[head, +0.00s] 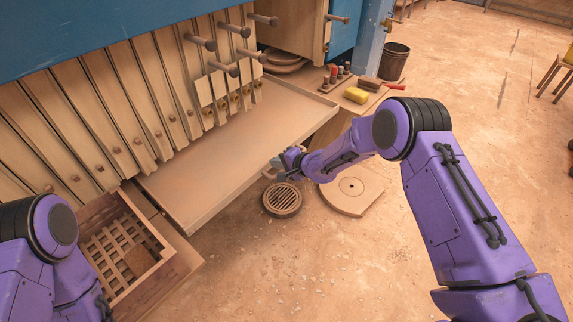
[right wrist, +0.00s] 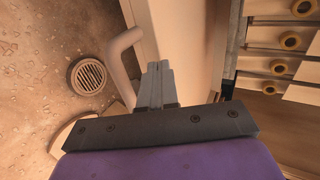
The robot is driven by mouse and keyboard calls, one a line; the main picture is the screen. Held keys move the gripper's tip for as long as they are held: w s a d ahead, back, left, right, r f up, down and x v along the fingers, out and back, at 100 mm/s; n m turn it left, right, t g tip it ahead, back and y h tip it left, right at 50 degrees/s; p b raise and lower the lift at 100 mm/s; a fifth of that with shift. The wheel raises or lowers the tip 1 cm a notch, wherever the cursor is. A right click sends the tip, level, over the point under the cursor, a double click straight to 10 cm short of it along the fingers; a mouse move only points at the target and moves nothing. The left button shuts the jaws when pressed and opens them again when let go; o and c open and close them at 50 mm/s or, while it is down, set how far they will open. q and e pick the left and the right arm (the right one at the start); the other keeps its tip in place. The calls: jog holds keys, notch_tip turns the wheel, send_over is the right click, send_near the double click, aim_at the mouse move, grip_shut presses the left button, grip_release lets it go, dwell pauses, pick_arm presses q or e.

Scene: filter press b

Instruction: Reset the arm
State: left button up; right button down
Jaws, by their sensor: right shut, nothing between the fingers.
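My right arm (head: 440,190) reaches in from the right in the head view. Its gripper (head: 280,168) is small there, beside the front edge of the drip tray (head: 235,135) and above the floor drain (head: 282,199). In the right wrist view the gripper (right wrist: 157,72) has its fingers together, with nothing between them. A bent pipe (right wrist: 122,55) stands just left of the fingers; whether it touches them I cannot tell. My left arm (head: 45,240) shows at the lower left of the head view, and its gripper is out of sight.
Filter plates (head: 110,120) hang over the tray, with rods (head: 235,30) sticking out. A slatted wooden crate (head: 125,250) is at lower left. A side bench holds a yellow sponge (head: 356,95). A round-topped slab (head: 352,190) lies near the drain (right wrist: 88,75). Floor at right is open.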

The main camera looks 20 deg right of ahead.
jog(key=s+d+r+n+t, duration=0.1)
jog(key=s+d+r+n, duration=0.1)
jog(key=s+d+r, duration=0.4)
jog(key=s+d+f+n+g+h, duration=0.1)
jog(key=s+d+f+g+h, duration=0.15)
jog(key=s+f+h, duration=0.75)
jog(key=s+d+f+g, duration=0.1)
jog(key=s+f, duration=0.2)
jog(key=s, duration=0.7)
jog(key=s+d+f+n+g, duration=0.1)
jog(key=s+d+f+g, duration=0.1)
jog(key=s, duration=0.8)
jog(key=s+d+f+g, duration=0.2)
jog(key=s+f, duration=0.2)
jog(key=s, duration=0.6)
jog(key=shift+s+d+f+n, duration=0.2)
jog(key=shift+s+f+n, duration=0.1)
jog(key=shift+s+f, duration=0.05)
